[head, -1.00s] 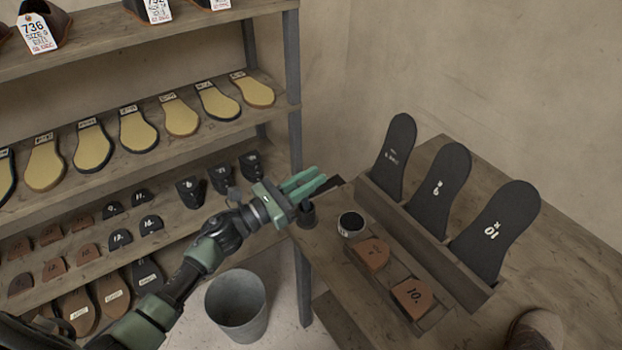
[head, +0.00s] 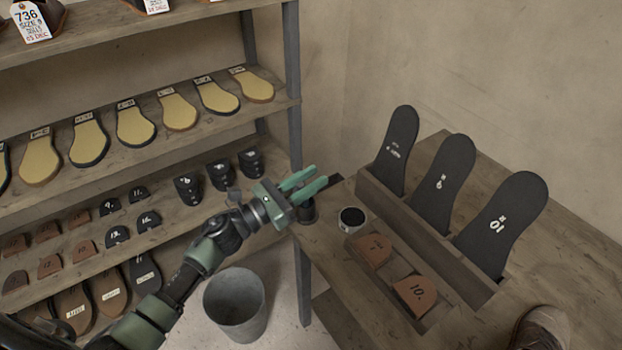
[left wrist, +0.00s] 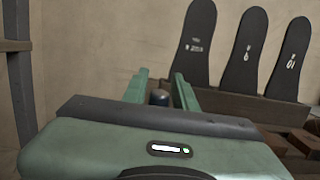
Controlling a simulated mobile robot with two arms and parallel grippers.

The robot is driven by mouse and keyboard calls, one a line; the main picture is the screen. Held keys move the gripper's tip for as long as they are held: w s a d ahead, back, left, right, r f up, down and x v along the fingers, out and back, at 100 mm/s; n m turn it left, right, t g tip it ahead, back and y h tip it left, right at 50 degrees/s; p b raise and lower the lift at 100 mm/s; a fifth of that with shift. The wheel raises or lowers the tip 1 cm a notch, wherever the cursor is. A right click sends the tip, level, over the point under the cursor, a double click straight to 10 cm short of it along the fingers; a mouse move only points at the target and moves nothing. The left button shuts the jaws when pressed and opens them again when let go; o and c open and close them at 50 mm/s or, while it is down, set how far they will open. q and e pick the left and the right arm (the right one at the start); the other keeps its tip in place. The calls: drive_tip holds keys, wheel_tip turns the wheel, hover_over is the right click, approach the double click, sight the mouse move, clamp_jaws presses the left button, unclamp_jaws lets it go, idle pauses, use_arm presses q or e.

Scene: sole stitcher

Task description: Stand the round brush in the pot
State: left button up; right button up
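My left gripper (head: 303,188) is above the near left corner of the bench, its green fingers apart. A small dark cylinder (head: 307,213) stands upright on the bench just below the fingers; it looks like the pot, partly hidden by the gripper. In the left wrist view a dark, round-topped thing (left wrist: 160,97) shows between the open fingers, with narrow gaps beside it. It may be the round brush, but I cannot tell brush from pot clearly. My right gripper is not in view.
A round light-rimmed tin (head: 351,220) with dark contents stands right of the cylinder. Brown heel pieces (head: 410,292) lie in a wooden tray. Black soles (head: 441,185) stand in a rack behind. A grey bucket (head: 235,305) is on the floor. A shelf (head: 150,155) is at left.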

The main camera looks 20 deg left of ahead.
use_arm(q)
drive_tip(key=shift+o, duration=0.6)
drive_tip(key=shift+s+a+f, duration=0.15)
drive_tip(key=shift+s, duration=0.05)
drive_tip(key=b+v, duration=0.2)
drive_tip(key=v, duration=0.5)
drive_tip(key=shift+s, duration=0.15)
drive_tip(key=shift+a, duration=0.1)
wheel_tip(320, 180, up, 9)
drive_tip(key=p, duration=0.5)
drive_tip(key=shift+p, duration=0.35)
idle(0.4)
